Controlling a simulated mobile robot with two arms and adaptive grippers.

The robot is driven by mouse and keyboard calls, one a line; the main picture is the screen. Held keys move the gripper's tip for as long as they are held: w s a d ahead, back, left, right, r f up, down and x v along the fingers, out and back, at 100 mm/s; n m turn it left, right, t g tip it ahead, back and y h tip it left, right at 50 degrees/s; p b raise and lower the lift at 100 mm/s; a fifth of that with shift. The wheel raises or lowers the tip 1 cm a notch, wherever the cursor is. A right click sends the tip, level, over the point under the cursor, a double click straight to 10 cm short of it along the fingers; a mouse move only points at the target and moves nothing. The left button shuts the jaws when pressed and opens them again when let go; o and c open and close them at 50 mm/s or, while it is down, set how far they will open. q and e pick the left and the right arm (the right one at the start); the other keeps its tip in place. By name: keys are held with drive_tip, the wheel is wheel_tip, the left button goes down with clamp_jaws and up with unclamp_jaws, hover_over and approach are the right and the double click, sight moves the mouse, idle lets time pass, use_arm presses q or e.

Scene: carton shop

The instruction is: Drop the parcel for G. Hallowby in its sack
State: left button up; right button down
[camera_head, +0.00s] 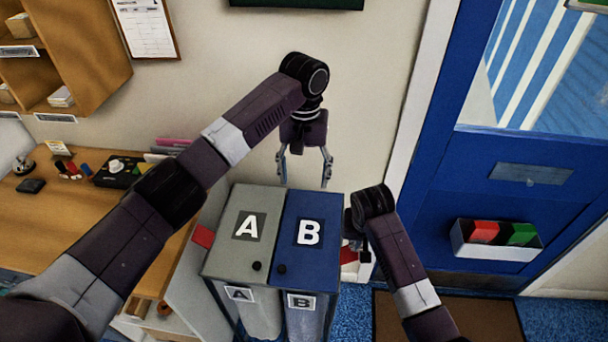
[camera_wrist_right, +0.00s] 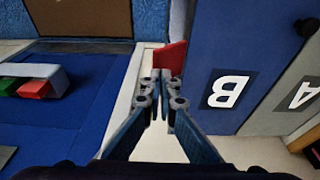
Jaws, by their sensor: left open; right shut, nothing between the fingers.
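A sorting stand has a grey lid marked A (camera_head: 235,259) and a blue lid marked B (camera_head: 315,265), both down. Below them hang pale sacks, one under A (camera_head: 261,320) and one under B (camera_head: 301,325), with small A and B tags. My left gripper (camera_head: 306,168) is open and empty, pointing down above the back of the lids. My right gripper (camera_wrist_right: 160,75) is shut and empty, beside the right side of B. A red tab (camera_wrist_right: 171,58) shows just beyond its fingertips; I cannot tell whether they touch. I see no parcel readable as G. Hallowby's.
A wooden desk (camera_head: 70,225) with small items stands left, below a cubby shelf (camera_head: 95,50) holding small parcels. A clipboard (camera_head: 148,28) hangs on the wall. A blue door (camera_head: 480,210) with a white holder of red and green pieces is at right, a brown mat (camera_head: 490,318) before it.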

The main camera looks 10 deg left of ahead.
drive_tip(key=shift+w+v, duration=0.2)
drive_tip(key=shift+v, duration=0.7)
drive_tip(key=shift+w+v, duration=0.25)
drive_tip(key=shift+v, duration=0.65)
drive_tip(key=shift+r, duration=0.1)
drive_tip(key=shift+r, duration=0.2)
drive_tip(key=v, duration=1.1)
drive_tip(key=shift+s+r, duration=0.25)
